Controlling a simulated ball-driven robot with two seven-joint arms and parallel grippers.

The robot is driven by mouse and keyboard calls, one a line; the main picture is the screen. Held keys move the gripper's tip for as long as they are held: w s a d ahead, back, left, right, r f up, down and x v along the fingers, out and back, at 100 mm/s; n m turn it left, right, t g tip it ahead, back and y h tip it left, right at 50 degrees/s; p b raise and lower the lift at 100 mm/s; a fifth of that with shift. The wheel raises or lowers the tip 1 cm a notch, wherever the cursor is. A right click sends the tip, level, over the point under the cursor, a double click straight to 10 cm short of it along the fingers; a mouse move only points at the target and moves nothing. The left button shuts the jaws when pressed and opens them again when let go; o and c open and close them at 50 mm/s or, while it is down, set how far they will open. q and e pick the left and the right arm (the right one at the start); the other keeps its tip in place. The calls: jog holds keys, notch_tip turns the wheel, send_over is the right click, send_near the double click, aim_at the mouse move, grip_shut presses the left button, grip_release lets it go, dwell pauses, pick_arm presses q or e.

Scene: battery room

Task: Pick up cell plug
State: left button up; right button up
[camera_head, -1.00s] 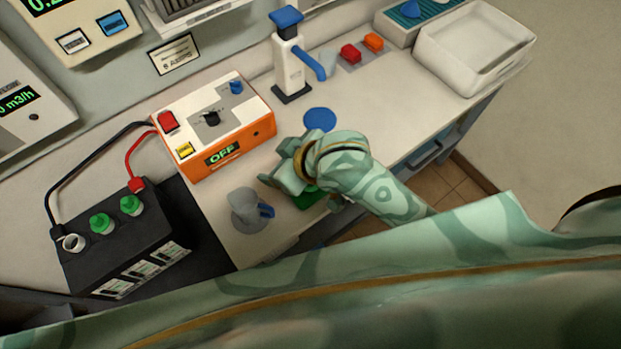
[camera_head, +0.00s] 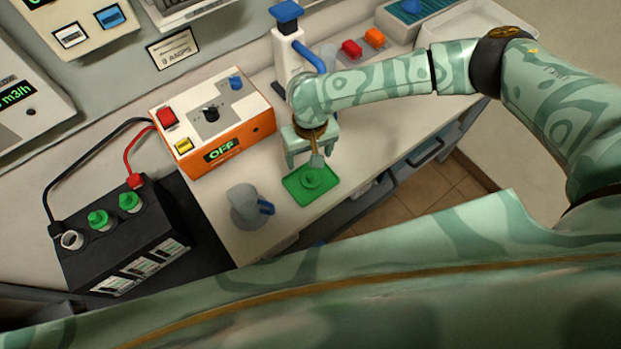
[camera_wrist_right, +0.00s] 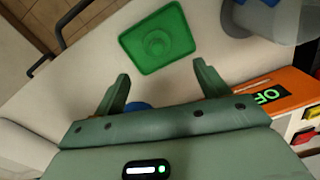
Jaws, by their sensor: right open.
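The green cell plug (camera_head: 311,178) sits in the middle of a flat green tray (camera_head: 293,187) near the bench's front edge. In the right wrist view the plug (camera_wrist_right: 156,43) and tray (camera_wrist_right: 179,60) lie just beyond my fingertips. My right gripper (camera_head: 305,160) points down behind the tray, its jaws apart and empty; the wrist view shows the same open jaws (camera_wrist_right: 160,76). The plug is not between the fingers. A black battery (camera_head: 125,245) at left has two green plugs fitted and one uncovered cell opening (camera_head: 71,241). My left gripper is not in view.
A grey jug (camera_head: 244,206) with a blue handle stands left of the tray. An orange charger box (camera_head: 228,145) reading OFF stands behind it. A white stand with a blue top (camera_head: 286,45) is behind my gripper. Bare bench lies right of the tray.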

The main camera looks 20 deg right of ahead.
aim_at(311, 175)
notch_tip(311, 175, down, 5)
jog(key=shift+b, duration=0.5)
jog(key=f, duration=0.2)
jog(key=f+b, duration=0.1)
jog(key=f, duration=0.2)
jog(key=shift+s+d+b, duration=0.15)
jog(key=shift+s+b, duration=0.05)
jog(key=shift+b, duration=0.1)
jog(key=c, duration=1)
